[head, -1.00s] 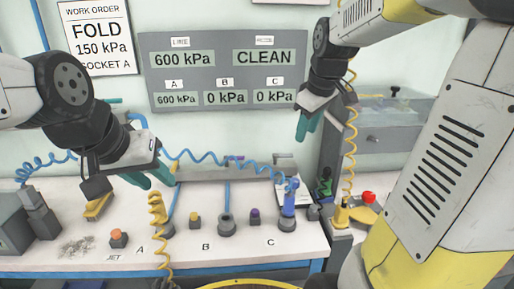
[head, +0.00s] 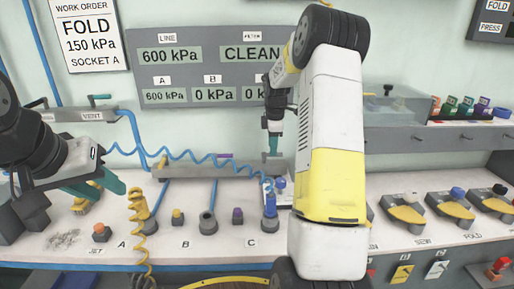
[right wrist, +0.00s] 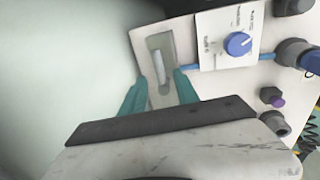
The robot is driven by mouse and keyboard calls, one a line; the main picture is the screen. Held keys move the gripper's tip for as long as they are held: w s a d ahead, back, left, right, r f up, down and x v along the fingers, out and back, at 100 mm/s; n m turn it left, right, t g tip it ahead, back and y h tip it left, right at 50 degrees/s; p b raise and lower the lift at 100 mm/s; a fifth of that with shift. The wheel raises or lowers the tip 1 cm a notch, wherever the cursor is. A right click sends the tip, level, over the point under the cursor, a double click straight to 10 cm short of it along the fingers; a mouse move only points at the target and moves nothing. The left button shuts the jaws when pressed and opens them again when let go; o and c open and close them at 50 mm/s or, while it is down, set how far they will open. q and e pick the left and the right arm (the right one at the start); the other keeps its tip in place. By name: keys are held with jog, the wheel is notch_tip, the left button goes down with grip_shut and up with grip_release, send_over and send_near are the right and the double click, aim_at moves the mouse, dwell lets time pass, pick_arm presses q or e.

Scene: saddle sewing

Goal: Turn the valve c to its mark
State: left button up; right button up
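My right gripper (head: 273,143) points down over the right end of the grey rail, behind station C. In the right wrist view its teal fingers (right wrist: 159,95) are apart, with a grey slotted plate holding a pale upright piece (right wrist: 160,65) beyond them. A blue dial (right wrist: 238,43) on a white marked panel is to the right of the fingers. I cannot tell which of these is valve c, and its mark is not readable. My left gripper (head: 97,183) is open and empty above the left bench, near A.
The display board (head: 205,72) reads line 600 kPa, CLEAN, A 600 kPa, B 0 kPa; my right arm partly covers C. A blue plug (head: 270,203) stands in socket C. Coiled blue (head: 190,160) and yellow (head: 140,225) hoses cross the bench. Yellow-topped stations (head: 450,208) stand right.

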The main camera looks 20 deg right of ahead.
jog(key=shift+w+d+f, duration=0.1)
jog(key=shift+w+f, duration=0.1)
jog(key=shift+f, duration=0.95)
grip_shut()
dwell(0.6)
